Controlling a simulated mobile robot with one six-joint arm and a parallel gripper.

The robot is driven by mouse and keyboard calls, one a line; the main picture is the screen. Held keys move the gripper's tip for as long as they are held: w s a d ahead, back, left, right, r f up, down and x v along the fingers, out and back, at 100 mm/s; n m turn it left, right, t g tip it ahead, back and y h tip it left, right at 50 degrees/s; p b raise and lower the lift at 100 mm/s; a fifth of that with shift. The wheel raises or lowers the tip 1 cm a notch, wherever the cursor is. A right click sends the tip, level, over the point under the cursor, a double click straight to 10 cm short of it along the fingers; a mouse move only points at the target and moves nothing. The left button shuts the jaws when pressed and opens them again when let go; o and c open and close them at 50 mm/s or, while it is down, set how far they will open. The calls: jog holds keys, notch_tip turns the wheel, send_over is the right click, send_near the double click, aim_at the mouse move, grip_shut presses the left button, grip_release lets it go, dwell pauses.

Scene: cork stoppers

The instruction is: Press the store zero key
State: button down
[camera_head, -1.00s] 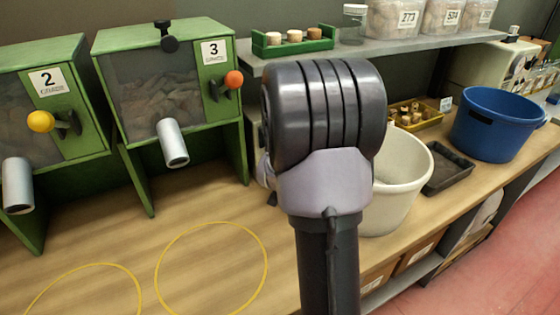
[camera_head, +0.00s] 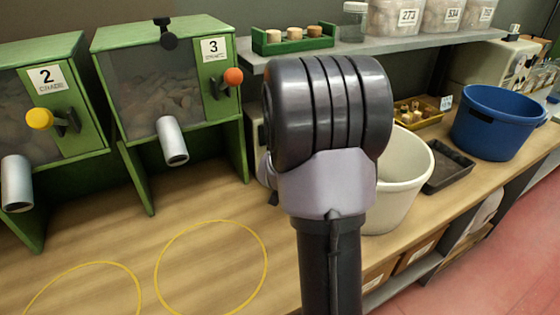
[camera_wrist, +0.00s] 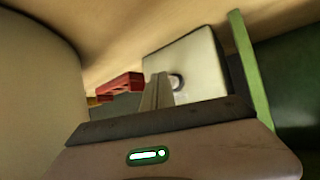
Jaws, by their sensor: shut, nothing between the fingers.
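In the wrist view, a pale box-shaped device (camera_wrist: 205,62) stands ahead, with a small round grey-white knob or button (camera_wrist: 176,82) on it. I cannot read any label, so I cannot tell whether this is the store zero key. My gripper (camera_wrist: 162,80) is shut and empty, its fingers pointing toward the device just left of the round part and overlapping it in the picture. I cannot tell whether they touch it.
A cream bucket (camera_head: 405,185) stands close to my arm; its wall also fills the left of the wrist view (camera_wrist: 35,85). A green upright (camera_wrist: 248,80) is close on the right there. A red object (camera_wrist: 120,86) lies beyond. The bench (camera_head: 200,200) is clear in front.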

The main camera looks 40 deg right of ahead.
jog(key=shift+s+a, duration=0.1)
jog(key=shift+s, duration=0.2)
jog(key=shift+s, duration=0.1)
jog(key=shift+s+a+b, duration=0.25)
jog(key=shift+s, duration=0.5)
jog(key=shift+s+a+b, duration=0.2)
jog(key=shift+s+a, duration=0.05)
jog(key=shift+s, duration=0.55)
jog(key=shift+s+a+b, duration=0.25)
jog(key=shift+s, duration=0.5)
